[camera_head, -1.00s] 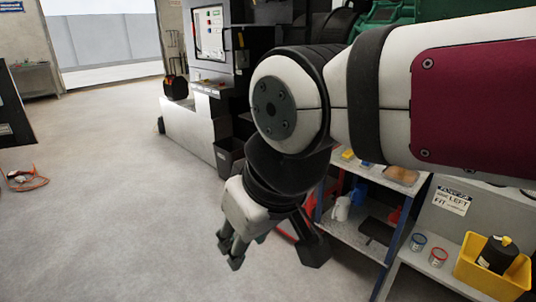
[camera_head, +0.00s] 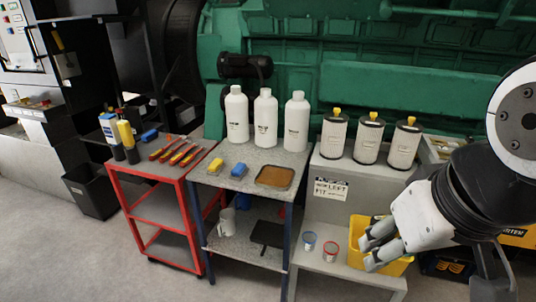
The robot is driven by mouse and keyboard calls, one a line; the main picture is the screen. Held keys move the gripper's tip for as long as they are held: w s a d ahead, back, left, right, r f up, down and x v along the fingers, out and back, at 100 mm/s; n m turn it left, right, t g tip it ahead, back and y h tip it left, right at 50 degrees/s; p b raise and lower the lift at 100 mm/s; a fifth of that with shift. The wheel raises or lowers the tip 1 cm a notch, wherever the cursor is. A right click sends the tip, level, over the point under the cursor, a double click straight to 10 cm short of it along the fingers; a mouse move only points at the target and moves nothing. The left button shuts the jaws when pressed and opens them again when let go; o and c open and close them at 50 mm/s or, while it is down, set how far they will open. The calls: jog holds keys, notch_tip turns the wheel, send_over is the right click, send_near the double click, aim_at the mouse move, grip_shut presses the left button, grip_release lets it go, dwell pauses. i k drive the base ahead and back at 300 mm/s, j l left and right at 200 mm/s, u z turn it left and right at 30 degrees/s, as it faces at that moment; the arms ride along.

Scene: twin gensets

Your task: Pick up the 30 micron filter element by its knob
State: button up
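Three white cylindrical filter elements with black end caps and yellow knobs stand upright in a row on the upper step of a grey stand (camera_head: 328,172): a left one (camera_head: 333,137), a middle one (camera_head: 367,141) and a right one (camera_head: 402,147). Their labels are too small to read, so I cannot tell which is the 30 micron one.
A yellow bin (camera_head: 356,258) on the lower step is partly hidden by my gripper. A blue can (camera_head: 309,242) and red can (camera_head: 331,251) stand beside it. Three white bottles (camera_head: 265,118) stand on the neighbouring table. A red tool cart (camera_head: 165,214) is further left. Floor at front left is clear.

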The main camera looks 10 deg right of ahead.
aim_at(335, 123)
jog(key=z, duration=0.4)
jog(key=i+l+u, duration=0.1)
jog(key=i+l, duration=0.7)
